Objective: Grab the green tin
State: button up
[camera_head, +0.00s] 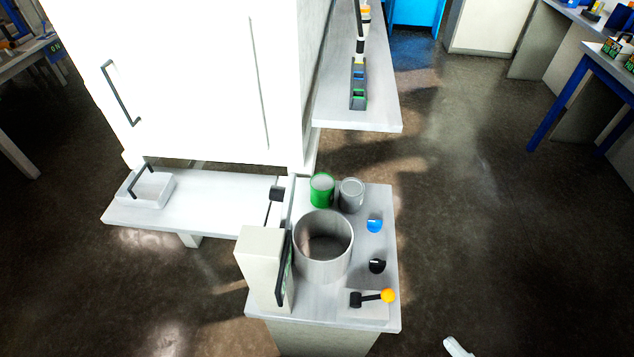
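The green tin (321,192) stands upright near the back edge of a small white bench (382,262). A grey tin (351,197) stands close beside it on the right. A large grey metal pot (322,262) stands just in front of both tins, and its rim comes close to the green tin's lower part. My gripper is not in view. A small white piece shows at the bottom edge, right of centre; I cannot tell what it is.
Blue (375,225) and black (377,266) knobs and an orange-tipped lever (388,295) line the bench's right side. A beige box with a dark panel (262,262) stands left of the pot. A tall white cabinet (200,80) rises behind. Floor (480,200) on the right is clear.

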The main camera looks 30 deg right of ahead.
aim_at(322, 184)
jog(key=i+j+u, duration=0.25)
jog(key=j+u, duration=0.15)
jog(key=i+j+u, duration=0.35)
jog(key=j, duration=0.15)
jog(key=i+j+u, duration=0.25)
jog(key=i+j, duration=0.15)
jog(key=i, duration=0.15)
jog(key=i+z, duration=0.15)
jog(key=z, duration=0.2)
jog(key=i+j+z, duration=0.1)
jog(key=z, duration=0.3)
jog(key=i+j+z, duration=0.1)
jog(key=z, duration=0.25)
jog(key=i+j+z, duration=0.2)
jog(key=z, duration=0.15)
jog(key=i+j+z, duration=0.15)
jog(key=z, duration=0.25)
jog(key=i+j+z, duration=0.1)
jog(key=j+z, duration=0.25)
